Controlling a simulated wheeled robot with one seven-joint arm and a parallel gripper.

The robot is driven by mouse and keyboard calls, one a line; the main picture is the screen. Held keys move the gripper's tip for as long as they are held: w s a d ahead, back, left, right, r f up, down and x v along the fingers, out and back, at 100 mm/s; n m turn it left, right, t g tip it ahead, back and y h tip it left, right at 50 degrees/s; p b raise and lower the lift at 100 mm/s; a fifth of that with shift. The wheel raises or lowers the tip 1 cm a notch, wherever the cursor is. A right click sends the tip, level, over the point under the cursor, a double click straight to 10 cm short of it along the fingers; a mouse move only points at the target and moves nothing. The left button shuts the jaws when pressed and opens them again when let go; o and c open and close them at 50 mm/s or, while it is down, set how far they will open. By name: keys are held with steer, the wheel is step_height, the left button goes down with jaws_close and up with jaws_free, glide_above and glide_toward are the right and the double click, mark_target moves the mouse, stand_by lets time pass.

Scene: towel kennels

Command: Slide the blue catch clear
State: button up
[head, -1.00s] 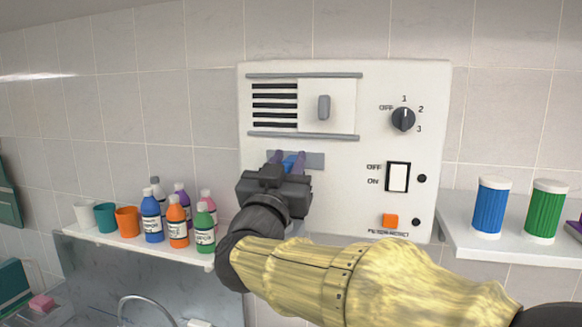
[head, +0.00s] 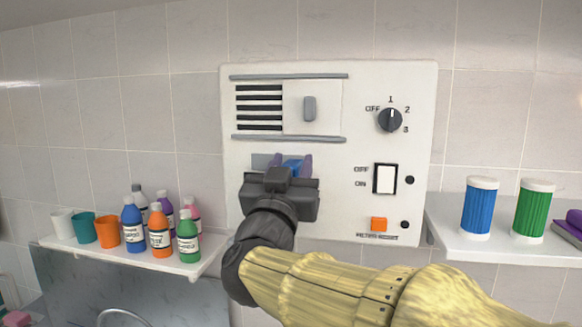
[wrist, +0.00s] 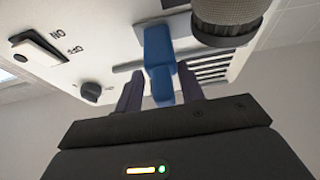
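The blue catch (head: 292,165) sits on a grey strip (head: 260,161) on the white wall panel, below the vent slats. It is towards the right part of that strip. My gripper (head: 292,166) reaches up to it with a purple finger on either side. In the wrist view the catch (wrist: 158,50) stands between the two fingertips, which look closed on it. The gripper body hides the lower part of the catch in the head view. A sliding vent cover (head: 310,108) with a grey handle sits above, between two rails, right of the open slats.
The panel (head: 345,215) also has a rotary knob (head: 390,119), a rocker switch (head: 385,179) and an orange button (head: 378,224). A shelf (head: 190,262) with bottles and cups is at left. Another shelf (head: 465,240) at right holds blue and green containers.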

steer(key=shift+a, duration=0.1)
steer(key=shift+f, duration=0.1)
steer(key=b+v, duration=0.7)
steer(key=v, duration=1)
steer(key=shift+f, duration=0.1)
